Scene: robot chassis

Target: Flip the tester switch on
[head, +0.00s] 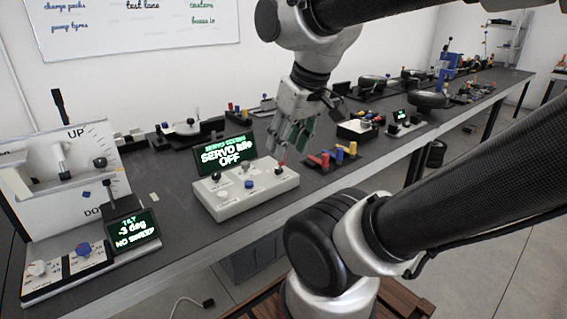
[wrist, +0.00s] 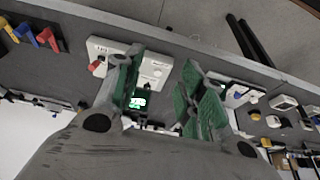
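The servo tester (head: 243,197) is a pale grey box on the bench. Its screen (head: 224,154) reads "SERVO idle OFF". A small red-tipped lever switch (head: 280,166) stands at the box's right end. In the wrist view the tester (wrist: 152,72) lies beyond and between my fingers, and the red lever (wrist: 95,66) is left of the left finger. My gripper (head: 288,146) hangs above and behind the right end of the tester, fingers pointing down. In the wrist view my gripper (wrist: 160,62) is open, with nothing between the fingers. Whether a finger touches the lever cannot be told.
A tilt stand (head: 65,180) with its own screen (head: 132,230) is on the left. More devices line the bench behind. Bare bench top (head: 170,180) shows left of the tester.

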